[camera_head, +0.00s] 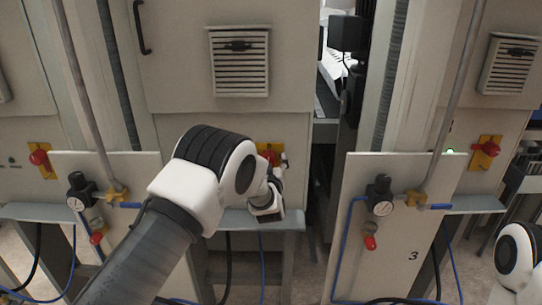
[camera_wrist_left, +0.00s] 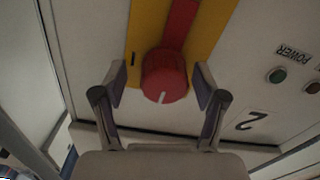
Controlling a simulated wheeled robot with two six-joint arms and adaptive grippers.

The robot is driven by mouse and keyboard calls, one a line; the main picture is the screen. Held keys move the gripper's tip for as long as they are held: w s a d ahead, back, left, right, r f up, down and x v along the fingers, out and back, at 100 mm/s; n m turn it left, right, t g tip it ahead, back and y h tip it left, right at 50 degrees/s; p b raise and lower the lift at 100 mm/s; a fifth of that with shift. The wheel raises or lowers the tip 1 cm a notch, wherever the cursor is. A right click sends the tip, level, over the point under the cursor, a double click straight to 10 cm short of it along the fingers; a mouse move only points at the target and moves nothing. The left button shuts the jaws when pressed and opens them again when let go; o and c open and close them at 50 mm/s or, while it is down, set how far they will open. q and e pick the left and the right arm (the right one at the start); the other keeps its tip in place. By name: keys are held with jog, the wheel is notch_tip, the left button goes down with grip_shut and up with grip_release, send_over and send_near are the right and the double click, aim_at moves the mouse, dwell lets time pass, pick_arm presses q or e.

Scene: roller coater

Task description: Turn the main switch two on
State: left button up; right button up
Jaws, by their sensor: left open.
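The main switch two is a round red knob (camera_wrist_left: 165,76) on a yellow plate (camera_wrist_left: 146,32) with a red strip, beside a printed "2". A white mark shows on the knob's lower face in the left wrist view. In the head view the switch (camera_head: 266,150) is mostly hidden behind my left gripper (camera_head: 275,188). In the left wrist view my left gripper (camera_wrist_left: 161,80) is open, with one finger on each side of the knob. Small gaps seem to show between the fingers and the knob; contact is hard to tell.
A green button (camera_wrist_left: 277,75) and a dark red one (camera_wrist_left: 314,86) sit right of the switch, by a POWER label. Other red switches (camera_head: 39,157) (camera_head: 484,150) are on neighbouring cabinets. A panel marked 3 (camera_head: 395,235) with a gauge and blue hoses stands to the right.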

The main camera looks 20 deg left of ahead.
pick_arm(q)
jog(key=shift+w+a, duration=0.2)
jog(key=shift+w, duration=0.15)
jog(key=shift+s+a+r, duration=0.1)
jog(key=shift+a, duration=0.15)
jog(key=shift+d, duration=0.1)
jog(key=c, duration=1.1)
pick_arm(e)
jog(key=shift+s+a+r, duration=0.15)
jog(key=shift+r, duration=0.1)
pick_arm(q)
jog(key=shift+c, duration=0.2)
pick_arm(e)
jog(key=shift+f, duration=0.1)
